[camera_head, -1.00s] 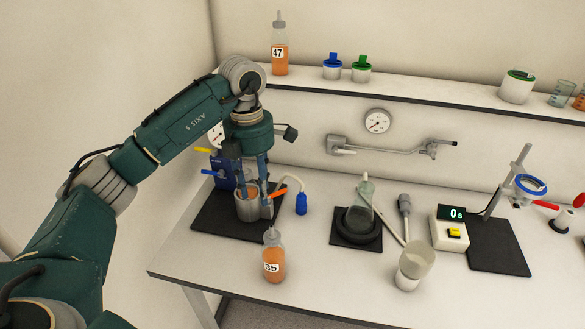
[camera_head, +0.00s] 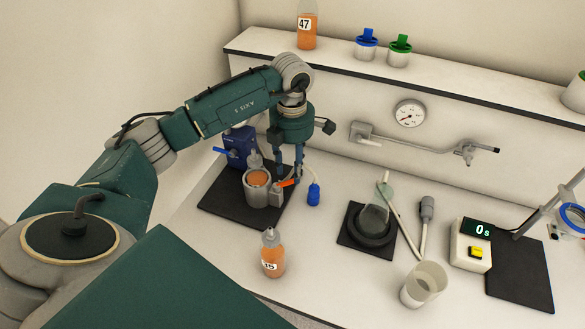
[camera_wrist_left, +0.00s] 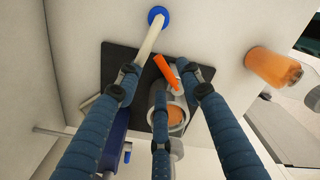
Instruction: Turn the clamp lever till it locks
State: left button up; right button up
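The orange clamp lever (camera_head: 288,183) sticks out to the right from the metal clamp cup (camera_head: 259,190), which holds a bottle of orange juice. It also shows in the left wrist view (camera_wrist_left: 166,72), rising from the cup's rim. My left gripper (camera_head: 287,172) points down just behind and right of the cup, close to the lever. In the left wrist view its blue fingers (camera_wrist_left: 165,85) are spread, with the lever between them. I cannot tell whether a finger touches the lever. My right gripper is not in view.
The cup stands on a black mat (camera_head: 222,207) beside a blue device (camera_head: 240,148). A juice bottle (camera_head: 273,255) stands in front of the mat. A blue-ended hose (camera_head: 313,193) lies right of the gripper. A flask (camera_head: 374,217) sits further right.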

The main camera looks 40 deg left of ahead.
aim_at(287, 183)
pick_arm(q)
notch_tip(287, 183, down, 3)
jog(key=shift+r+p, duration=0.1)
jog(key=shift+p, duration=0.25)
jog(key=shift+c, duration=0.7)
grip_shut()
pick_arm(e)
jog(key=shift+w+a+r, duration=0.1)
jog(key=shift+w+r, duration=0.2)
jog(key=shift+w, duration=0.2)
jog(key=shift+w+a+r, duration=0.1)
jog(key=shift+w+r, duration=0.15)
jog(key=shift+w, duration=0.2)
pick_arm(q)
jog(key=shift+a, duration=0.1)
